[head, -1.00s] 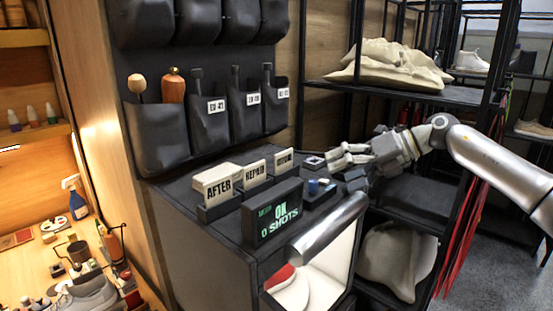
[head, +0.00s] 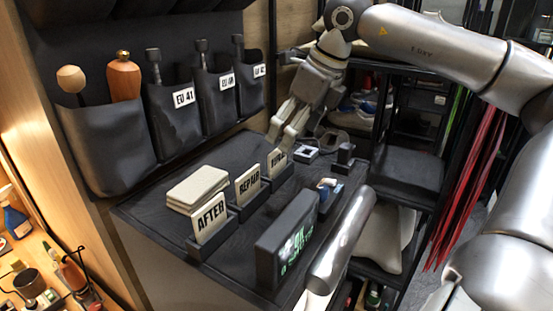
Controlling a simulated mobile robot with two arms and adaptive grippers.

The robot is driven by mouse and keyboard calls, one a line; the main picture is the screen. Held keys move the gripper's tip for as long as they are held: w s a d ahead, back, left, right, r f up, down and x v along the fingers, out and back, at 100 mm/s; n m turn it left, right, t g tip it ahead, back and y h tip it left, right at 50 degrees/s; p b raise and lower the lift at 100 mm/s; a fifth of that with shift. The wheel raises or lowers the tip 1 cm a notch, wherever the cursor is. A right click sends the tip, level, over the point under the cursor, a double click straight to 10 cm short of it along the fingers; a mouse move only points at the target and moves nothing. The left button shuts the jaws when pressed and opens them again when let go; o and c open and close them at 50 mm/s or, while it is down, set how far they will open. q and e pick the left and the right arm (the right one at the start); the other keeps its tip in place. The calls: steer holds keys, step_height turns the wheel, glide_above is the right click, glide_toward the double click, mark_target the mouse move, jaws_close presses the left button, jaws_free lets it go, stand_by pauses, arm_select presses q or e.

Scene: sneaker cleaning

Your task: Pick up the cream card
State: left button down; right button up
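Several cream cards are on the dark counter in the head view. The card lettered AFTER (head: 211,218) stands upright in a black holder at the front. The REPAIR card (head: 248,184) and a third lettered card (head: 277,161) stand in holders behind it. A stack of plain cream cards (head: 196,188) lies flat to the left of the AFTER card. My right gripper (head: 284,138) points down over the back of the counter, behind the third card. Its fingers look apart, with nothing seen between them. My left gripper is out of view.
A dark display box (head: 286,240) with green text stands at the counter's front right. Wall pockets (head: 105,150) with brushes hang behind the counter. A small white-rimmed square item (head: 305,153) and a small tray with a blue item (head: 327,190) sit right of the cards.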

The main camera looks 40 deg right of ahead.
mark_target(279, 154)
steer(key=p+x, duration=0.1)
steer(key=x, duration=0.2)
steer(key=p+x, duration=0.2)
steer(key=shift+w+f, duration=0.2)
steer(key=shift+w, duration=0.35)
steer(key=shift+w+f, duration=0.15)
steer(key=shift+f, duration=0.45)
steer(key=shift+w+f, duration=0.1)
steer(key=shift+w, duration=0.05)
steer(key=c, duration=0.7)
steer(key=shift+c, duration=1.2)
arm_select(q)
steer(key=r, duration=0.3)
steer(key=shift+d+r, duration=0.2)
arm_select(e)
steer(key=shift+c, duration=0.2)
